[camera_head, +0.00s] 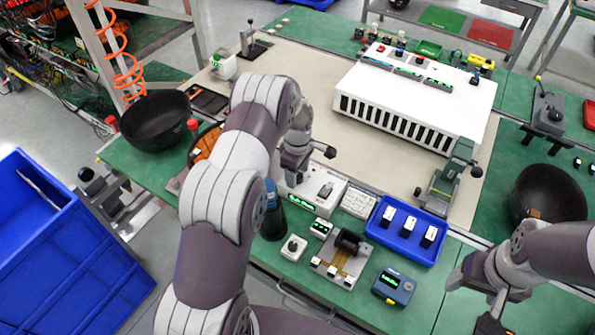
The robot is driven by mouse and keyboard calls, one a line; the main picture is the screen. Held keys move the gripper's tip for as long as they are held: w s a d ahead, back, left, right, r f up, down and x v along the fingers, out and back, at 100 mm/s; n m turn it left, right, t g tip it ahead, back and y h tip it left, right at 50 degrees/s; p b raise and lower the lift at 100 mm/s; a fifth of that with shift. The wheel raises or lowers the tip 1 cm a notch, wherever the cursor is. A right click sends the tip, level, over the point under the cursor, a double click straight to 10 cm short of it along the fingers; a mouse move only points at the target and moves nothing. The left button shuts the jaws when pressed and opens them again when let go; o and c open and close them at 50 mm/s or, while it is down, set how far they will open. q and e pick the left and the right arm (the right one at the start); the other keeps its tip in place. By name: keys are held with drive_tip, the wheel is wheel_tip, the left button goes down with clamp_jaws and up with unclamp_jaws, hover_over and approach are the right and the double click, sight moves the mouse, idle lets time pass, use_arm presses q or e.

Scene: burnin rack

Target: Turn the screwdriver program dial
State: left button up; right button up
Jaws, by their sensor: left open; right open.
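I cannot tell for sure which knob is the screwdriver program dial. A small white box with a dark round knob (293,247) stands near the front edge of the bench. A blue box with a green display (393,287) stands to its right, near the same edge. My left gripper (296,168) is open, pointing down just behind a white unit with a green display (318,196); its fingertips are partly hidden. My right gripper (492,322) is open and low at the bottom right, away from both boxes.
A blue tray (442,246) holds several small black-and-white parts. A fixture with a black clamp (345,247) stands between the two boxes. A dark cylinder (272,222) stands beside my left arm. A large white slotted chassis (415,100) and black bowls (155,119) are farther out.

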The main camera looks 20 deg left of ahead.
sight(298, 175)
use_arm(q)
wheel_tip(298, 175, up, 13)
drive_tip(key=b, duration=0.2)
drive_tip(key=shift+f, duration=0.2)
